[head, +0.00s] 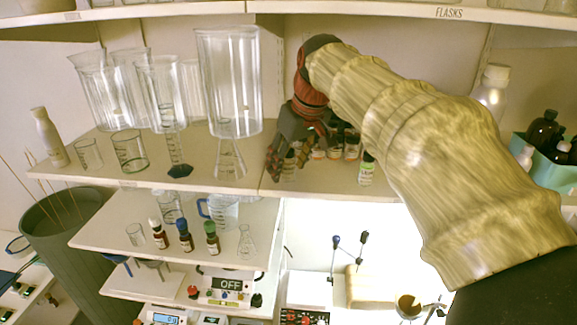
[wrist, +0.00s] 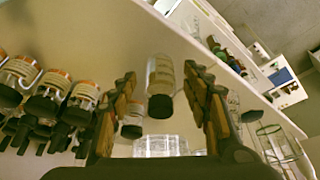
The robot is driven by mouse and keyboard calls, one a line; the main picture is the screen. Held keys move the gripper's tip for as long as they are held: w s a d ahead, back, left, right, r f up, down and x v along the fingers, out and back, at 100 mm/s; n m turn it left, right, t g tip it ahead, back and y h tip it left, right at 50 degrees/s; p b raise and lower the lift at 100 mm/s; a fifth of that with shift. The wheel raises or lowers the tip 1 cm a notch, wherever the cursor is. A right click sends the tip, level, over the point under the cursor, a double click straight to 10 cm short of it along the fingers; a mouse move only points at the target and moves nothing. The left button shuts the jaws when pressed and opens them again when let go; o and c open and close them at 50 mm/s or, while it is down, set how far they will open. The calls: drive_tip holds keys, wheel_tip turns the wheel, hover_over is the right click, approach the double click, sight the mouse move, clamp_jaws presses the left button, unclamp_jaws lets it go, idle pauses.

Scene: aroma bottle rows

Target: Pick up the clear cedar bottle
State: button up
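In the wrist view, a small clear bottle (wrist: 161,75) with a dark cap and a pale label stands between my gripper's two fingers (wrist: 162,100). A gap shows on both sides of it, so the gripper is open around or just short of it. The label is too small to read, so I cannot confirm it is cedar. In the head view, my gripper (head: 281,158) is over the upper shelf, fingers down, beside a small bottle (head: 290,165) that it partly hides.
Several similar bottles (wrist: 83,100) stand to one side of the gripper in the wrist view. A green-labelled bottle (head: 366,170) stands near the shelf's front edge. A tall clear beaker (head: 230,85) and flask (head: 229,160) are left of the gripper. Amber bottles (head: 185,237) stand on the lower shelf.

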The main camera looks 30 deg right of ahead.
drive_tip(key=shift+c, duration=1.2)
drive_tip(key=c, duration=1)
drive_tip(key=shift+r, duration=0.2)
drive_tip(key=shift+r, duration=0.3)
wheel_tip(320, 180, up, 2)
drive_tip(key=shift+b, duration=0.3)
drive_tip(key=s+r+b, duration=0.2)
drive_tip(key=s+r, duration=0.8)
drive_tip(key=s, duration=0.4)
drive_tip(key=shift+d, duration=0.4)
